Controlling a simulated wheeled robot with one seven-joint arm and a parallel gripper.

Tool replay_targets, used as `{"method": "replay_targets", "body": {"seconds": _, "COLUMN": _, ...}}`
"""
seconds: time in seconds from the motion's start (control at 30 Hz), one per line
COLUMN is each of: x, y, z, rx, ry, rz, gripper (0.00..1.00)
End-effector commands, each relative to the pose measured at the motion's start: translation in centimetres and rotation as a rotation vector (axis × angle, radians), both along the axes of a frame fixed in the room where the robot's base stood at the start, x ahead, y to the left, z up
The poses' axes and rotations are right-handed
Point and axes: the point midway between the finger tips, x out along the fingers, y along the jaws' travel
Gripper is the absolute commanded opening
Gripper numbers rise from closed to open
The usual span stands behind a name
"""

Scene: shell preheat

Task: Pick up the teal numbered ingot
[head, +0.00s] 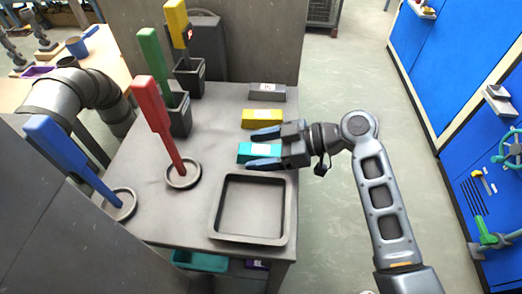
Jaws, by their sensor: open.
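The teal ingot (246,151) lies on the grey table, with a pale label on its top. My gripper (264,148) comes in from the right with its jaws open. One finger is at the far side of the ingot and the other at its near side. The ingot's right end is partly hidden by the gripper. I cannot tell whether the fingers touch it.
A yellow ingot (250,123) and a dark grey ingot (266,91) lie behind. A square tray (216,205) is in front. Red (151,102) and blue (58,144) handles stand in round holders, green (152,55) and yellow (176,22) ones in dark boxes.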

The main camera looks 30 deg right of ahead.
Motion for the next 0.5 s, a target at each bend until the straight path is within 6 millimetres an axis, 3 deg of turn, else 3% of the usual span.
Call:
{"method": "replay_targets", "body": {"seconds": 0.2, "x": 0.02, "y": 0.05, "z": -0.03, "rx": 0.0, "ry": 0.0, "rz": 0.0, "gripper": 0.76}}
{"method": "replay_targets", "body": {"seconds": 0.5, "x": 0.0, "y": 0.04, "z": -0.02, "rx": 0.0, "ry": 0.0, "rz": 0.0, "gripper": 0.47}}
